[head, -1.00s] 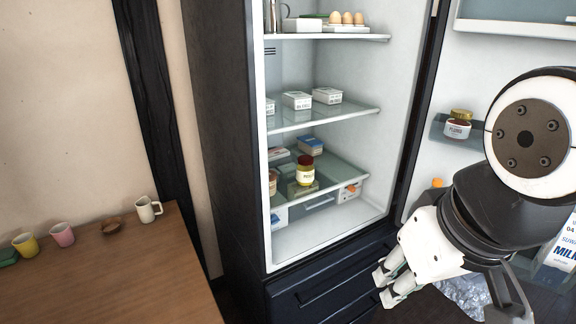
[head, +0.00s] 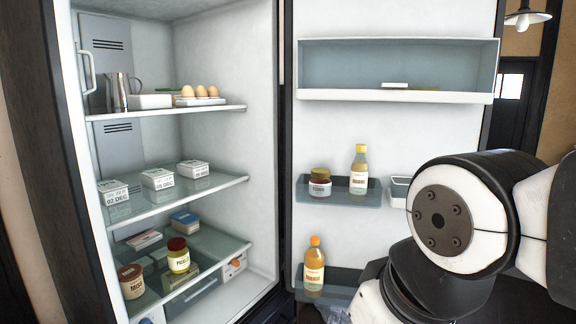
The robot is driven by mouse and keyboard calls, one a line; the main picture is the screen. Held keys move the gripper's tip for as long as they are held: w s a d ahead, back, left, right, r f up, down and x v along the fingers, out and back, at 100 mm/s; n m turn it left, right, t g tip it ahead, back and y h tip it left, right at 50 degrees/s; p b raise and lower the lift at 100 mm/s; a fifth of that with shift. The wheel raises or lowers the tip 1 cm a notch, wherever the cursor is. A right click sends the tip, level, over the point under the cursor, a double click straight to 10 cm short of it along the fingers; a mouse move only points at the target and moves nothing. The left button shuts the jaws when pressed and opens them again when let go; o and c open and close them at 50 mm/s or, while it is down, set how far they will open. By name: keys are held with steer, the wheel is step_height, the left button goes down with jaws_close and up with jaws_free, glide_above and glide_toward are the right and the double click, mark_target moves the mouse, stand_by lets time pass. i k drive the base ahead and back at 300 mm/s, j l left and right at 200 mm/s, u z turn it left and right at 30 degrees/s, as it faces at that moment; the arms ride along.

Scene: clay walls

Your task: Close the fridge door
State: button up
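The fridge (head: 52,130) stands open at the left, dark outside and white inside. Its door (head: 400,130) is swung wide open to the right, with its inner side and shelves facing me. The hinge side is near the middle of the head view. My arm covers the lower right part of the door. My gripper is out of the picture, below the lower edge or hidden behind my arm, so its fingers do not show.
Fridge shelves hold eggs (head: 200,92), a metal jug (head: 117,92), white boxes (head: 158,179) and jars (head: 178,256). Door shelves hold a jar (head: 320,182) and bottles (head: 314,268). A lamp (head: 527,18) hangs at the upper right, near a dark house door (head: 507,110).

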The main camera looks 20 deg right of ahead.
mark_target(401, 131)
steer(key=z, duration=0.45)
steer(key=l+z, duration=0.1)
steer(key=z, duration=0.4)
steer(key=i+z, duration=0.1)
steer(key=z, duration=0.85)
steer(key=i+z, duration=0.15)
steer(key=i, duration=3.6)
steer(key=i+u, duration=0.15)
steer(key=i, duration=0.3)
steer(key=i+l+u, duration=0.2)
steer(key=i, duration=0.3)
steer(key=i+l+u, duration=0.15)
steer(key=i, duration=0.3)
steer(key=u, duration=4.25)
steer(key=l, duration=0.1)
